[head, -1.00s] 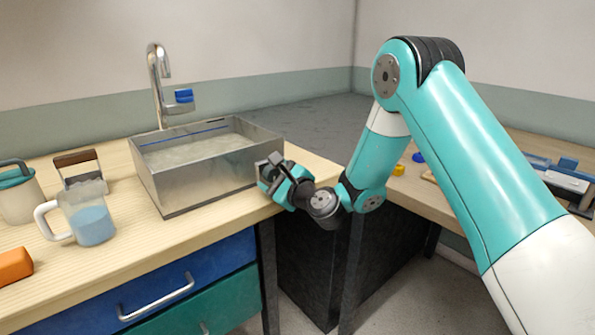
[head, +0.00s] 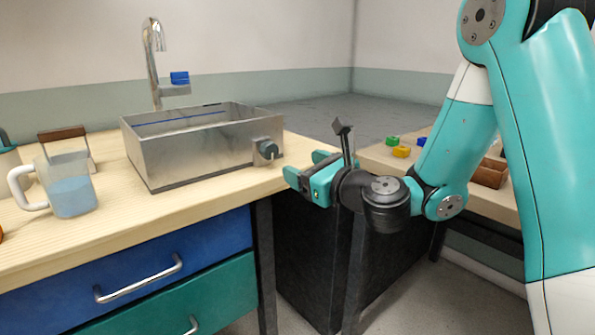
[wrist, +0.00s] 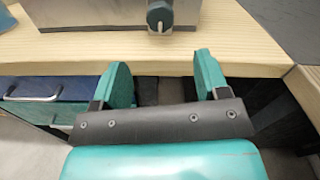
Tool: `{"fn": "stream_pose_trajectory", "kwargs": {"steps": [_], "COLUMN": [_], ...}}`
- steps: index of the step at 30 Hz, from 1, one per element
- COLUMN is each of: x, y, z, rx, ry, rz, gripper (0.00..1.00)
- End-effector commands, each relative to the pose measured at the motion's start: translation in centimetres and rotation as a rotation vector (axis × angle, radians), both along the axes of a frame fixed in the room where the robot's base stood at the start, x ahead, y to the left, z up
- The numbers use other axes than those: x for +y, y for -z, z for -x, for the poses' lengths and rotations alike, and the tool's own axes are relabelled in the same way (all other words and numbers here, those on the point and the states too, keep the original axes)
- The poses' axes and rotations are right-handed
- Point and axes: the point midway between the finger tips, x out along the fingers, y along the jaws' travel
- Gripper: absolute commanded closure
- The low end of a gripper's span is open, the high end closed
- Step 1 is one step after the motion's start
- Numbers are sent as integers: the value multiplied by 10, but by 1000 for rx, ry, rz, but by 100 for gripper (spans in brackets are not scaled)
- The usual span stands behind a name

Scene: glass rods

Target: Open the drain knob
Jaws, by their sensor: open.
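A steel sink box (head: 200,150) stands on the wooden counter. The drain knob (head: 266,150), dark with a pale handle bar, sits on the right part of its front wall. In the wrist view the knob (wrist: 160,15) is at the top centre, its pale bar close to upright. My gripper (head: 306,168) is open and empty, to the right of the knob and slightly lower, just off the counter's front edge. In the wrist view its two teal fingers (wrist: 160,72) are spread wide, below and apart from the knob. Nothing hides the knob.
A faucet (head: 153,62) with a blue handle rises behind the sink. A jug of blue liquid (head: 72,185) stands at the left. Drawers (head: 180,262) lie below the counter (head: 160,218). Small colored blocks (head: 400,152) and a brown box (head: 489,173) sit on the right-hand table.

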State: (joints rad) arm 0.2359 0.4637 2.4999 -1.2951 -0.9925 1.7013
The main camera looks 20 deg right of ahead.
Motion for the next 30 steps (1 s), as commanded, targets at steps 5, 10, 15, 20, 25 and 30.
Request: {"fn": "stream_pose_trajectory", "kwargs": {"steps": [5,10,15,20,25,30], "x": [-1,-7,-13,-16,-11,7], "y": [4,5,5,4,-12,-24], "z": [14,26,39,50,58,65], "rx": [-14,-8,-8,-5,6,14], "ry": [-13,-2,0,1,-25,-103], "rz": [5,5,4,2,67,236], "gripper": [32,32,32,32,32,32]}}
